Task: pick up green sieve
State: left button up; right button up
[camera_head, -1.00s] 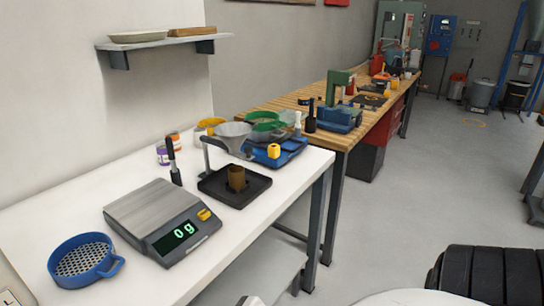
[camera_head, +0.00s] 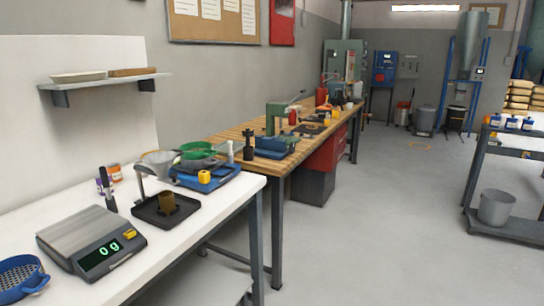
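A grey funnel (camera_head: 158,161) on a stand partly blocks the view of that group. A blue sieve (camera_head: 20,273) with a perforated base lies at the near left edge of the table, cut off by the frame. Neither of my grippers shows in the view.
The white table (camera_head: 225,200) also holds a grey scale (camera_head: 90,240) reading 0 g and a black tray (camera_head: 165,210) with a brown cup. A wooden workbench (camera_head: 225,141) continues behind it. The floor (camera_head: 380,235) to the right is clear up to a cart (camera_head: 515,229).

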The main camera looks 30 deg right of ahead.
aim_at(200, 152)
jog(key=z, duration=0.6)
jog(key=i, duration=0.9)
jog(key=u, duration=0.2)
jog(key=k, duration=0.5)
jog(key=z, duration=1.3)
jog(key=i, duration=1)
jog(key=u, duration=1.3)
